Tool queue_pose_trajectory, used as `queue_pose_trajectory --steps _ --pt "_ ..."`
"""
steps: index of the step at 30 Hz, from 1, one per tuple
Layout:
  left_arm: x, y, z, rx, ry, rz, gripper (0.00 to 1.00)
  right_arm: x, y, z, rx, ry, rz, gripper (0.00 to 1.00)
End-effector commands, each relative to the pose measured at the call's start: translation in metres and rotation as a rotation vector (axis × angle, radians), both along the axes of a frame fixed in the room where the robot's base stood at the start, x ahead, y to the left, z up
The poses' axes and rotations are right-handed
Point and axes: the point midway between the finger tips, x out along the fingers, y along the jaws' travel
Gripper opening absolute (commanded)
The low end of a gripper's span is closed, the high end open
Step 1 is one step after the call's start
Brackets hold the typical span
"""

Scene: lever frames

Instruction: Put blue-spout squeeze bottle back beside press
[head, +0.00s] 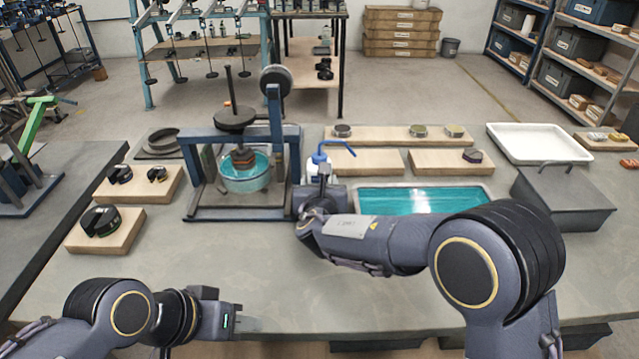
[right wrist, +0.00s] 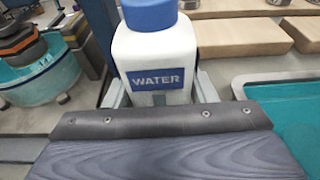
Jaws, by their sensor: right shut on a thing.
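The squeeze bottle (right wrist: 157,52) is white with a blue cap and a blue "WATER" label; it fills the middle of the right wrist view. In the head view its blue spout (head: 338,145) shows just right of the press, and most of its body is hidden behind my right gripper (head: 322,182). My right gripper is shut on the bottle, which looks upright. The press (head: 236,215) has a blue frame, a round weight on top and a teal bowl (head: 246,172) inside. My left gripper (head: 250,324) is low at the front left, away from the bottle; its fingers are hard to make out.
A tray of teal liquid (head: 400,201) lies right of the bottle. Wooden blocks (head: 366,161) stand behind it. A grey lidded box (head: 562,195) and a white tray (head: 540,145) are at the right. Wooden blocks (head: 105,241) with black parts sit at the left. The front middle bench is clear.

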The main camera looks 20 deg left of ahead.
Motion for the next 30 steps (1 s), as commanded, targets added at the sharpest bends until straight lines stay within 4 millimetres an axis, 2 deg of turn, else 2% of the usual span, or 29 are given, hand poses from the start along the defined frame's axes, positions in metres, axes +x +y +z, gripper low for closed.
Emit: queue_pose_trajectory --steps 3,4,8,16,19,23,30 --pt "0.0 0.0 -0.005 0.0 0.0 0.0 0.36 0.0 0.0 -0.003 0.001 -0.002 0.0 0.38" --pt "0.0 0.0 -0.004 0.0 0.0 0.0 0.36 0.0 0.0 -0.002 0.0 0.0 0.0 0.55" --pt "0.0 0.0 -0.003 0.0 0.0 0.0 0.36 0.0 0.0 -0.002 0.0 0.0 0.0 0.72" --pt "0.0 0.0 -0.003 0.0 0.0 0.0 0.36 0.0 0.0 -0.002 0.0 0.0 0.0 0.73" --pt "0.0 0.0 0.004 0.0 0.0 0.0 0.36 0.0 0.0 0.003 0.0 0.0 0.0 0.73" --pt "0.0 0.0 -0.003 0.0 0.0 0.0 0.36 -0.017 -0.005 0.005 0.001 -0.001 0.002 0.73" --pt "0.0 0.0 -0.009 0.0 0.0 0.0 0.36 -0.067 -0.019 0.019 0.002 0.0 0.003 0.73"
